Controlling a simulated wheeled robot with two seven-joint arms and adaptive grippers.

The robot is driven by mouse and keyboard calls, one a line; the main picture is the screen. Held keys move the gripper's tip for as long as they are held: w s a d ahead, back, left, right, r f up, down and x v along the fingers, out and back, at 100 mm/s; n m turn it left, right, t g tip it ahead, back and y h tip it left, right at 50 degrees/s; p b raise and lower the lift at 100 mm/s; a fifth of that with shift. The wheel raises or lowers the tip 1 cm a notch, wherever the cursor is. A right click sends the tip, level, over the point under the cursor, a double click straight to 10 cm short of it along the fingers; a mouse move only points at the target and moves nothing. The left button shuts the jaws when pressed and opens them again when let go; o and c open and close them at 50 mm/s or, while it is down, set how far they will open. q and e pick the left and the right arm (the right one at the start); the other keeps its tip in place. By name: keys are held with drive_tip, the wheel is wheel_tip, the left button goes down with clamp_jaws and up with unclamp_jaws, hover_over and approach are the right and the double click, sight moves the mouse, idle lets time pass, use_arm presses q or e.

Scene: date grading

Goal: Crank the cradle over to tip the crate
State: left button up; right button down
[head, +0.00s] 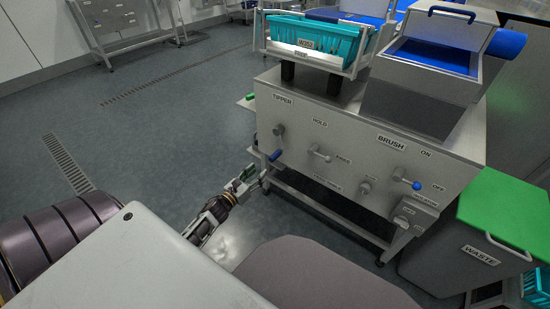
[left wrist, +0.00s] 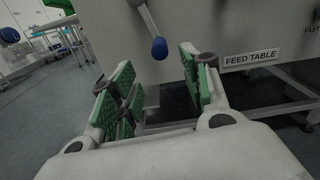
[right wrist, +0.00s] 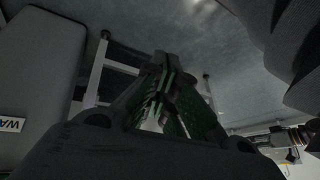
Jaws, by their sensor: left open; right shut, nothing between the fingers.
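The teal crate (head: 338,42) sits upright in the grey metal cradle (head: 303,56) on top of the machine. The tipper crank (head: 278,131) is on the front panel under the TIPPER label, its arm hanging down to a blue knob (head: 275,155). In the left wrist view the knob (left wrist: 159,48) hangs just beyond and above the gap between the fingers. My left gripper (head: 248,177) is open and empty, a little below and left of the knob, apart from it. My right gripper (right wrist: 166,85) is shut and empty; it is hidden in the head view.
The panel also carries a hold lever (head: 318,153) and a blue-tipped brush lever (head: 416,185). A waste bin with a green lid (head: 508,208) stands at the right. The floor (head: 150,140) left of the machine is clear. A steel trolley (head: 125,25) stands far back.

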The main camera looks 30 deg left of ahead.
sight(275, 157)
use_arm(q)
drive_tip(key=w+b, duration=0.1)
drive_tip(key=w, duration=0.6)
drive_tip(key=w+b, duration=0.1)
drive_tip(key=w, duration=0.2)
drive_tip(key=shift+w+d+b, duration=0.35)
drive_tip(key=shift+d, duration=0.05)
drive_tip(key=shift+w, duration=0.8)
use_arm(e)
wheel_tip(275, 157, down, 7)
drive_tip(key=a+t, duration=0.1)
drive_tip(key=shift+a+m+y, duration=0.15)
drive_tip(key=shift+m+y, duration=0.25)
drive_tip(key=shift+r, duration=0.1)
use_arm(q)
drive_tip(key=c, duration=1)
clamp_jaws()
use_arm(e)
drive_tip(key=shift+w+r, duration=0.15)
drive_tip(key=shift+w, duration=0.1)
